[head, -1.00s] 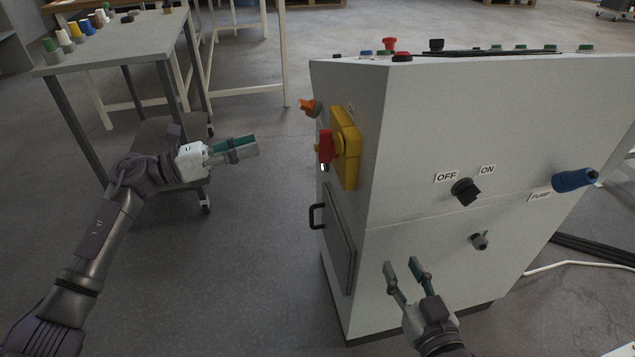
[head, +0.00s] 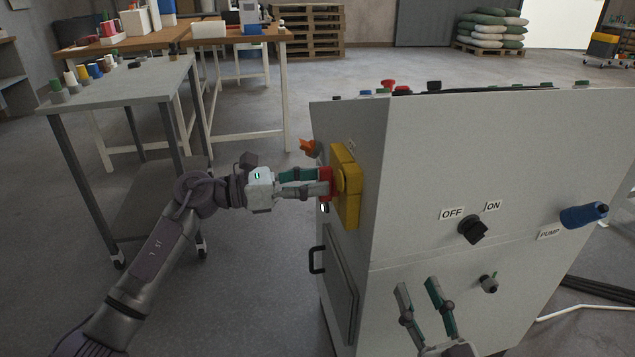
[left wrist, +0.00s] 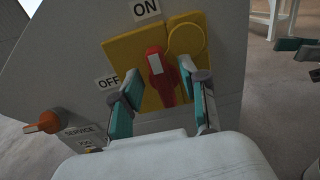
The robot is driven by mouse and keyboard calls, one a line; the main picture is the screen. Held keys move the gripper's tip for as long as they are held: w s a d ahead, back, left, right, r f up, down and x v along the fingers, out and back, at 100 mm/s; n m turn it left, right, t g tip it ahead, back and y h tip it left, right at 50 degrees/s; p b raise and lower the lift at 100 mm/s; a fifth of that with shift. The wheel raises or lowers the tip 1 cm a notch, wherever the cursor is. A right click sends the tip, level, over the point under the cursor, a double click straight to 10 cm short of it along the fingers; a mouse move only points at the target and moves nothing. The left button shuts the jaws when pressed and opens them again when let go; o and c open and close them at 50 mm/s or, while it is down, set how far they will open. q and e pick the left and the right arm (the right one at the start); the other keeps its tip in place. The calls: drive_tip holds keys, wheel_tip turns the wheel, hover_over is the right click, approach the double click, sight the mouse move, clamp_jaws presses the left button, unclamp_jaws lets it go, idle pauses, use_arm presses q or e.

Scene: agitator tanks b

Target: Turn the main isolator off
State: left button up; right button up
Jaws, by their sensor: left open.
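The main isolator is a red handle (left wrist: 161,75) on a yellow plate (head: 345,187) on the left side of the grey cabinet. In the left wrist view the handle points toward the ON label (left wrist: 146,9); the OFF label (left wrist: 107,82) is at the plate's left. My left gripper (head: 326,182) is at the handle. In the left wrist view its open fingers (left wrist: 160,88) stand on either side of the red handle, with gaps visible. My right gripper (head: 420,288) is open and empty in front of the cabinet's front face.
An orange knob (head: 309,147) sits beside the yellow plate, with a SERVICE label (left wrist: 82,131) by it in the wrist view. Below is a door with a black handle (head: 317,260). The front has a black OFF/ON switch (head: 473,230) and blue connector (head: 583,215). A table (head: 120,85) stands left.

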use_arm(q)
drive_tip(key=shift+w+d, duration=0.15)
drive_tip(key=shift+d, duration=0.4)
clamp_jaws()
